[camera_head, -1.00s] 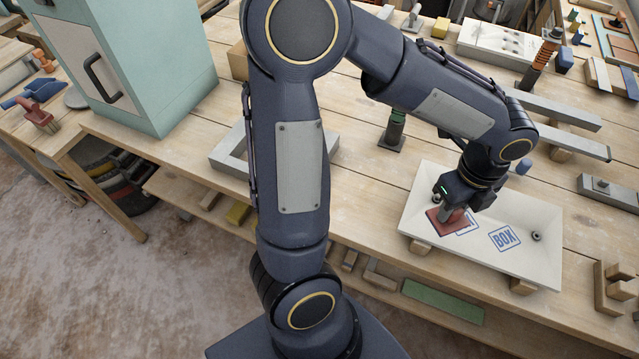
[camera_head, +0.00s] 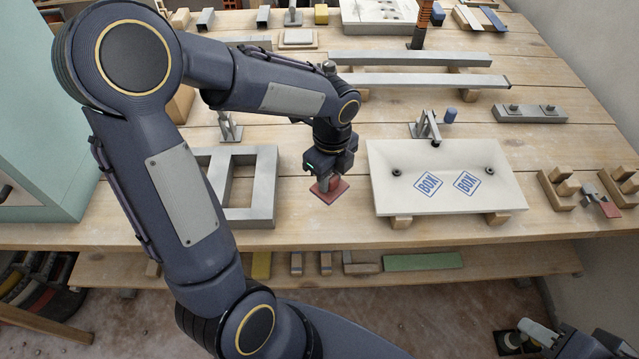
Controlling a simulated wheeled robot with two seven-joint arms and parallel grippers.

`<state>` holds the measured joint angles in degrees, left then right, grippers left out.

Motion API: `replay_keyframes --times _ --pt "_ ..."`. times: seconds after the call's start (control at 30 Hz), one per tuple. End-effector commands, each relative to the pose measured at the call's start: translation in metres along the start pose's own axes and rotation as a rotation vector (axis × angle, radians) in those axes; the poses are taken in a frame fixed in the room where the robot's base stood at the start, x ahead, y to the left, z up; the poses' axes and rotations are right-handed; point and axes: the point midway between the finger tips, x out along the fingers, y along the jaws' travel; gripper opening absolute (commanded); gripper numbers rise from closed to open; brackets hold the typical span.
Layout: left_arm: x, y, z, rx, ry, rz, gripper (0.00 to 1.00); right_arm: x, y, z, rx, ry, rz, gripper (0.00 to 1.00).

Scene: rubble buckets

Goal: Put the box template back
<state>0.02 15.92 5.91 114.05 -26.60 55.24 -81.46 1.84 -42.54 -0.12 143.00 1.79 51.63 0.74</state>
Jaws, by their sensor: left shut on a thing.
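The box template is a small red plate (camera_head: 338,195). My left gripper (camera_head: 325,180) is shut on its upright grey handle. It is over the bench between a grey metal frame and a white board (camera_head: 480,205). I cannot tell whether the plate touches the bench. The board carries two blue BOX prints (camera_head: 428,184) and (camera_head: 467,183), both uncovered. My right gripper (camera_head: 535,338) shows partly at the bottom right, low in front of the bench; its jaw state is unclear.
The grey metal frame (camera_head: 263,187) lies left of the template. Long grey bars (camera_head: 425,82) lie behind. A small stand (camera_head: 428,127) is at the board's back edge. Wooden blocks (camera_head: 552,187) are to its right. The bench's front edge is close.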

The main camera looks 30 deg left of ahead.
Motion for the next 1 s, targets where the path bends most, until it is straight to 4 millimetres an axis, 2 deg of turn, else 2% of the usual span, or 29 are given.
replay_keyframes --times 0.1,0.4,0.6,1.0 --pt "0.019 -0.002 0.015 -0.002 0.001 0.004 0.12 0.000 0.000 0.000 0.000 0.000 0.000 0.36" --pt "0.043 -0.005 0.035 -0.002 0.000 0.002 0.12 -0.001 0.000 0.000 0.000 0.000 0.000 0.36" --pt "0.069 -0.005 0.033 0.001 0.000 0.002 0.12 -0.002 -0.001 -0.001 0.000 0.000 0.000 0.36" --pt "0.075 -0.006 0.033 0.000 0.000 0.000 0.12 0.001 0.001 0.001 0.000 0.000 0.000 0.36"
